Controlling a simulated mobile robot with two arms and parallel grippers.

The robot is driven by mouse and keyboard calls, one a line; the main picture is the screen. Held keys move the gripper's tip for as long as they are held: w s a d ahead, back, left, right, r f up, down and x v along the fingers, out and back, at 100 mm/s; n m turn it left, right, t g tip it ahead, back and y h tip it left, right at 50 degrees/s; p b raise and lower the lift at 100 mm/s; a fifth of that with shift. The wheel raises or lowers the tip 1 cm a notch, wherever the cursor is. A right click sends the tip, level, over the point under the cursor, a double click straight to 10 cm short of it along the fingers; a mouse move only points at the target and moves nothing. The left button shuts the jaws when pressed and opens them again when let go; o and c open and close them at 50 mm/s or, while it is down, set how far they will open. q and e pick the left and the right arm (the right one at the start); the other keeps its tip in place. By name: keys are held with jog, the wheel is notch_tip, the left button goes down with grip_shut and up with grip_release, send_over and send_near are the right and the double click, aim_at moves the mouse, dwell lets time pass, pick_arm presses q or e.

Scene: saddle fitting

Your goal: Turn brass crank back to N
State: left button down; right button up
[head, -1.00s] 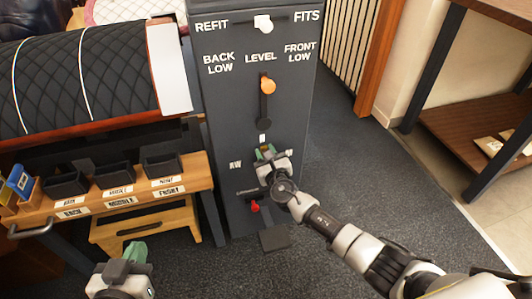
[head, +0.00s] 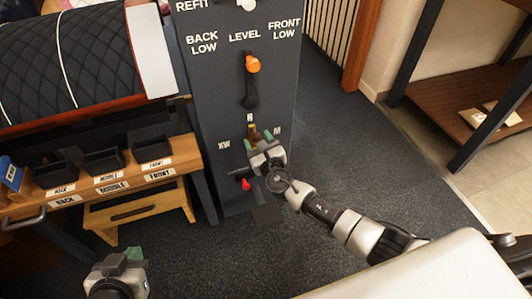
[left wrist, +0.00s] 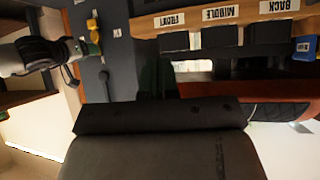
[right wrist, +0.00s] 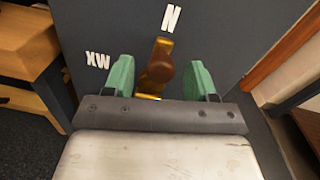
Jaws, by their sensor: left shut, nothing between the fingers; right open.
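The brass crank (right wrist: 158,68) with a brown knob is on the dark cabinet's front, and its arm points up toward the N label (right wrist: 171,18) in the right wrist view. In the head view the crank (head: 253,131) shows just above my right gripper (head: 264,142). My right gripper (right wrist: 160,80) is open, its green fingers on either side of the crank and apart from it. The XW label (right wrist: 98,60) is to the left; the M label (head: 277,131) is to the right. My left gripper (head: 122,260) is shut and empty, low at the left of the head view.
Above the crank is an orange-knobbed level lever (head: 251,66); below it is a red knob (head: 245,184). A wooden bench (head: 100,195) with black bins stands left of the cabinet, by a quilted saddle (head: 60,62). The floor right of the cabinet is clear.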

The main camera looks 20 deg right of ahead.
pick_arm(q)
jog(key=s+f+g, duration=0.1)
jog(key=s+a+f+g, duration=0.1)
jog(key=s, duration=0.1)
jog(key=s+a+g+y+p, duration=0.1)
jog(key=s+g, duration=0.1)
jog(key=shift+f, duration=0.4)
pick_arm(e)
jog(key=s, duration=0.7)
jog(key=shift+d, duration=0.25)
jog(key=shift+w, duration=0.1)
